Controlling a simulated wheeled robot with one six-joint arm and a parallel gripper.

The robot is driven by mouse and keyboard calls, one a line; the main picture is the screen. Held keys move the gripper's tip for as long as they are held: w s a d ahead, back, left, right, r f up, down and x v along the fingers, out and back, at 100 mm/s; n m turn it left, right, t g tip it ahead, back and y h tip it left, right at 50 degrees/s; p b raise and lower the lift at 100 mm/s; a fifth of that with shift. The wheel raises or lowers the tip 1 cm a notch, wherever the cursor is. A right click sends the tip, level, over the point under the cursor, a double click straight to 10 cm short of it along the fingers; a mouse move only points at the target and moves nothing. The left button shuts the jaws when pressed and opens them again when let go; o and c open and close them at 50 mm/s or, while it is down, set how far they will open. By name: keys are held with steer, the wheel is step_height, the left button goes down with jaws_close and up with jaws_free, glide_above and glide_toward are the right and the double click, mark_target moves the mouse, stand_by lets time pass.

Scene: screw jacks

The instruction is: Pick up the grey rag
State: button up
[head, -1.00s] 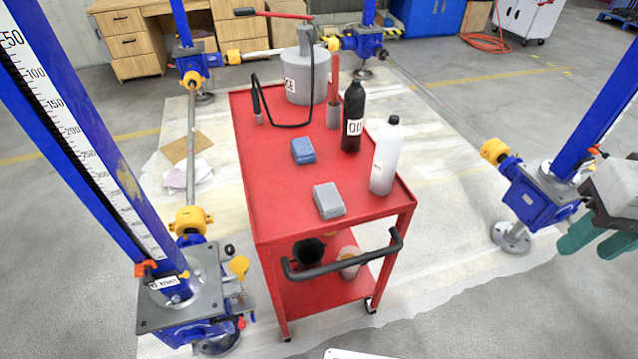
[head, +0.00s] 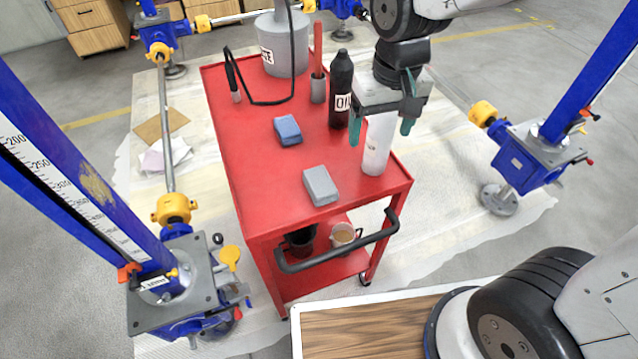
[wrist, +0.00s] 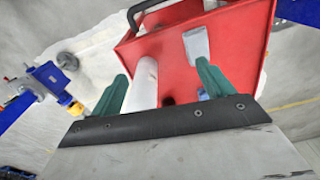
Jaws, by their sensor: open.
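The grey rag (head: 320,185) is a folded block lying flat on the red cart's top (head: 255,178), near the handle end. It also shows in the wrist view (wrist: 196,45), beyond the right fingertip. My gripper (head: 381,132) is open and empty, with green fingers, above the right side of the cart. In the head view it hangs over the white bottle (head: 377,148) and hides its upper part. In the wrist view the white bottle (wrist: 144,82) shows between the two fingers (wrist: 160,78). The gripper is apart from the rag, up and to its right.
A blue rag (head: 287,130) lies behind the grey one. A black oil bottle (head: 341,90) stands close to the white bottle. A grey grease can (head: 283,45) with a hose is at the back. The cart's black handle (head: 340,247) juts forward. Blue jacks stand on both sides.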

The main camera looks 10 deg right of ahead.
steer(key=n, duration=0.1)
glide_above(320, 181)
steer(key=s, duration=0.1)
steer(key=shift+g, duration=0.3)
steer(key=f, duration=1.1)
steer(key=shift+d+f, duration=0.15)
steer(key=shift+d, duration=0.05)
steer(key=f, duration=0.5)
steer(key=w+f, duration=0.1)
steer(key=f, duration=0.2)
steer(key=shift+a+f, duration=0.2)
steer(key=c, duration=1.1)
